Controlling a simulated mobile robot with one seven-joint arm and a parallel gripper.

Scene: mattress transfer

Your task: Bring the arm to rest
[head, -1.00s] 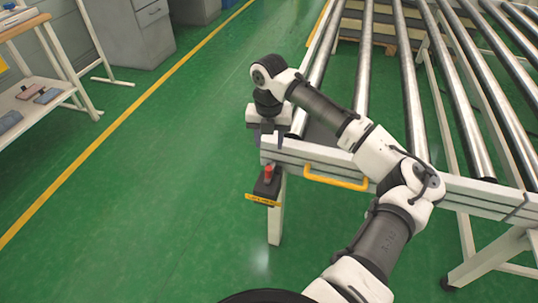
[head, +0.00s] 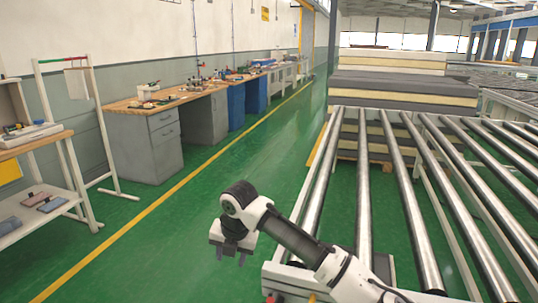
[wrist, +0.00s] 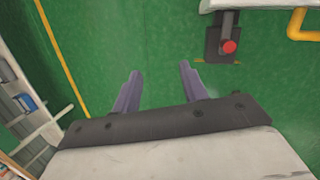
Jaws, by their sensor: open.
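My gripper (head: 231,256) hangs at the end of my bent arm, left of the near corner of the roller conveyor (head: 408,200). It points down over the green floor. In the wrist view my gripper (wrist: 158,85) shows two purple-grey fingers spread apart, with only bare floor between them. It holds nothing.
A red button on a dark box (wrist: 229,46) and a yellow handle (wrist: 297,24) are on the conveyor's near end. Stacked mattresses (head: 390,85) stand beyond the rollers. Workbenches (head: 150,103) and a shelf rack (head: 35,220) line the left. The floor between is clear.

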